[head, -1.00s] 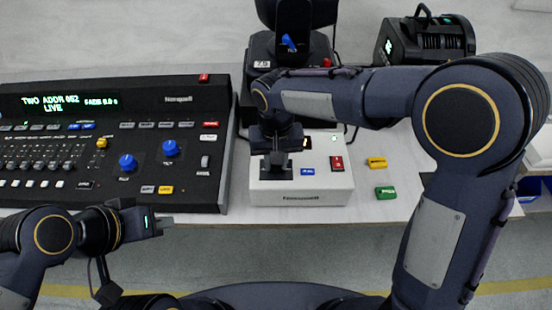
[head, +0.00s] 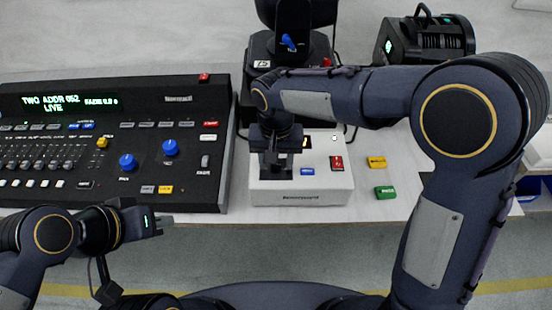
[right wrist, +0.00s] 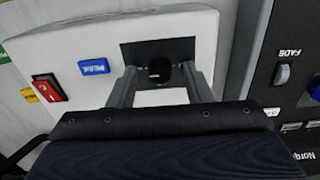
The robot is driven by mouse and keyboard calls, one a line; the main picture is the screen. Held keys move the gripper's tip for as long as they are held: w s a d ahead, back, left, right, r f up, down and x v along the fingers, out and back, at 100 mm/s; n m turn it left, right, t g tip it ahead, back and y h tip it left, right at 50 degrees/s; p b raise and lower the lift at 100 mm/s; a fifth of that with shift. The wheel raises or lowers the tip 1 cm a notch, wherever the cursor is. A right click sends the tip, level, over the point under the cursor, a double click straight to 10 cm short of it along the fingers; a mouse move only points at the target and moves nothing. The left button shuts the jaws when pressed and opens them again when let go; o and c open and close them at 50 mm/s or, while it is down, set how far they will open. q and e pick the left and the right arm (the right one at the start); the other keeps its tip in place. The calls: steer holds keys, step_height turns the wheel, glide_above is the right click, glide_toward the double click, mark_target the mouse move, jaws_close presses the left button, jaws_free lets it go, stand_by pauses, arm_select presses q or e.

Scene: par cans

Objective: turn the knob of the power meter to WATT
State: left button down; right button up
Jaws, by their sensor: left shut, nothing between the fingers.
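The power meter is the white box (head: 300,197) on the table, right of the big console. In the head view my right gripper (head: 276,172) points down over its left part and hides the knob. In the right wrist view a dark round knob (right wrist: 160,69) sits on a dark panel (right wrist: 158,52) of the white box. My right gripper (right wrist: 161,75) has a finger on each side of it, spread apart; contact is not clear. The knob's pointer and the WATT mark are not readable. My left gripper (head: 166,220) is shut and empty, in front of the console.
The black console (head: 110,150) stands close on the left. The box carries a blue button (head: 307,172) and a red switch (head: 337,163). Yellow (head: 377,162) and green (head: 385,192) blocks lie to its right. Black lamps (head: 425,40) stand behind.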

step_height(320, 180, up, 8)
steer(key=shift+f, duration=0.1)
stand_by(0.5)
stand_by(0.4)
